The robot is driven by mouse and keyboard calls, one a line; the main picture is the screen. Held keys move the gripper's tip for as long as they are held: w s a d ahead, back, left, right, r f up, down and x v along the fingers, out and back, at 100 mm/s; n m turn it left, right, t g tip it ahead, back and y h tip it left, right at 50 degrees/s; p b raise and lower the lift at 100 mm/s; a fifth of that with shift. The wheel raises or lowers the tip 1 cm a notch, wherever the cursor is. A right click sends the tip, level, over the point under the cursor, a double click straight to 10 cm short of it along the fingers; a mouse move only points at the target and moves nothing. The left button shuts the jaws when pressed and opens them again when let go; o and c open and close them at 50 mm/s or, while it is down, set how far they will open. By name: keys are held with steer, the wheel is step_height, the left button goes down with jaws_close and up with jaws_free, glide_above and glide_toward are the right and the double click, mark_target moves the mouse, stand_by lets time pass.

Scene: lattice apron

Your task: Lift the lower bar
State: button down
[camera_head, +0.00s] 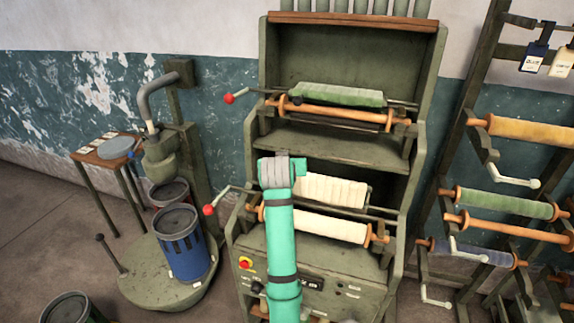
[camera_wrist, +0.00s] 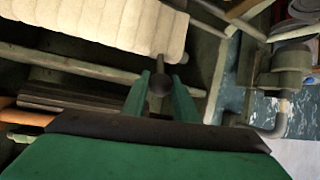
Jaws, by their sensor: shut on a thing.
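The lower bar (camera_head: 236,189) is a thin grey rod on the middle shelf of the green machine, with a red knob at its left end. Its middle is hidden behind my green arm. A cream roll (camera_head: 332,189) lies beside it, and a second pale roll with orange ends (camera_head: 325,227) is in front. In the wrist view, my gripper (camera_wrist: 160,90) has its two green fingers on either side of a dark, round-ended piece, which I take as part of the lower bar. The head view hides the fingers and their contact.
An upper rod with a red knob (camera_head: 229,98) and a green roll (camera_head: 337,95) are on the shelf above. A rack of coloured rolls (camera_head: 515,129) stands at right. A blue drum (camera_head: 184,242) stands on a round base at left. Floor shows at far left.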

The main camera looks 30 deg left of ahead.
steer(key=shift+w+d, duration=0.1)
steer(key=shift+d, duration=0.05)
steer(key=c, duration=1.4)
jaws_free()
steer(key=shift+c, duration=0.2)
steer(key=v, duration=1)
steer(key=shift+s, duration=0.35)
steer(key=shift+d, duration=0.1)
